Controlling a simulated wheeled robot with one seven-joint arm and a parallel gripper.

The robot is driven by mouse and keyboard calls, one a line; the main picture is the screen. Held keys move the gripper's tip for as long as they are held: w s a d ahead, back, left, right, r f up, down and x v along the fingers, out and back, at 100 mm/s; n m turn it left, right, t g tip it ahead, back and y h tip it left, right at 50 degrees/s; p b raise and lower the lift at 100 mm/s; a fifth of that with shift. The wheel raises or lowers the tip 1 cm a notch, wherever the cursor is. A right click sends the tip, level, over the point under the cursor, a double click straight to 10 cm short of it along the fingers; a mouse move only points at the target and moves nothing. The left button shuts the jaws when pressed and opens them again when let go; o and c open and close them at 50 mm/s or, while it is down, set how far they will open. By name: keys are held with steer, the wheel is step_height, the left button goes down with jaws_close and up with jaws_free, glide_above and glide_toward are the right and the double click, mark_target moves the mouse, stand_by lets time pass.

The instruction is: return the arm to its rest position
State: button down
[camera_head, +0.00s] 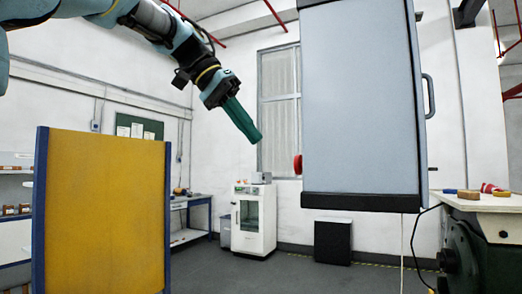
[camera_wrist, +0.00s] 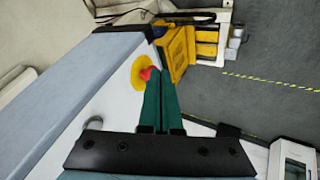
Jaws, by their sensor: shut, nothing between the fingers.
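My gripper (camera_head: 257,136) is at the end of my arm, which reaches in from the upper left in the head view. Its green fingers point down and to the right and are pressed together with nothing between them. The closed fingers also show in the wrist view (camera_wrist: 161,78). To the right in the head view is a large grey-blue cabinet (camera_head: 360,105) with a red button (camera_head: 297,164) on its left side. The fingertips are above and left of the button and look apart from it. In the wrist view the button (camera_wrist: 146,74) has a yellow base, and the fingers partly cover it.
A yellow panel with blue posts (camera_head: 105,215) stands at the left. A white machine (camera_head: 254,220) and a dark box (camera_head: 332,241) stand by the back wall. A bench top (camera_head: 475,200) with small items is at the right. Grey floor is open between.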

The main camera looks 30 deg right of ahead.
steer(key=shift+v, duration=1.65)
